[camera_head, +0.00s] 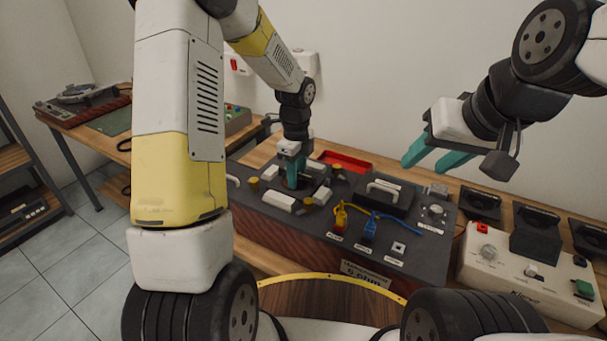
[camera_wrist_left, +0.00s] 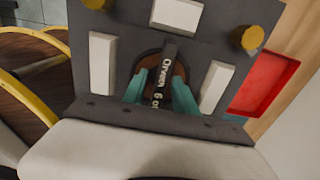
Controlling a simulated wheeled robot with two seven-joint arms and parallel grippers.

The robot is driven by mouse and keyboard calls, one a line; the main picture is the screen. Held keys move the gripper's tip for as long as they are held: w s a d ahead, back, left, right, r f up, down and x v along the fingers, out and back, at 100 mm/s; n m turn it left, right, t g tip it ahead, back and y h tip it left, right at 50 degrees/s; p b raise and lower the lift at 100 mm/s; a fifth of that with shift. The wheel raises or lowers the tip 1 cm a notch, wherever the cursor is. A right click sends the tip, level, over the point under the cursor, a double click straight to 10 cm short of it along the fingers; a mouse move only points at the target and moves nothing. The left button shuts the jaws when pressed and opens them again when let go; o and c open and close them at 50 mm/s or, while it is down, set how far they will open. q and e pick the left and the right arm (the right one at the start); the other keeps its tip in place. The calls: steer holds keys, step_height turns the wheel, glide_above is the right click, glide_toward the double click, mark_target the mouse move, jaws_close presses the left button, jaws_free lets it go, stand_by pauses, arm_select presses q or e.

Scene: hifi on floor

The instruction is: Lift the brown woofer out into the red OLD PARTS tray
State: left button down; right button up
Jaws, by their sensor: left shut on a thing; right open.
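The brown woofer (camera_wrist_left: 178,70) sits in the round opening of the dark speaker panel (camera_wrist_left: 118,20); a black labelled bar crosses its middle. My left gripper (camera_wrist_left: 166,92) is shut on this bar, with a teal finger on each side. In the head view my left gripper (camera_head: 293,178) reaches down onto the panel and hides most of the woofer. The red tray (camera_head: 345,160) lies behind the speaker; it also shows in the left wrist view (camera_wrist_left: 264,84), right of the panel. My right gripper (camera_head: 430,150) is open and empty, raised above the speaker's right part.
White blocks (camera_head: 278,200) and gold knobs (camera_head: 310,203) surround the opening. A black block with a grey handle (camera_head: 384,190), a yellow clamp (camera_head: 340,215) and a blue clamp (camera_head: 370,228) stand to the right. A cream control box (camera_head: 520,275) stands at far right.

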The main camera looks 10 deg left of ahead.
stand_by(0.8)
arm_select(q)
step_height(320, 180, up, 11)
steer(key=shift+r, duration=0.15)
stand_by(0.5)
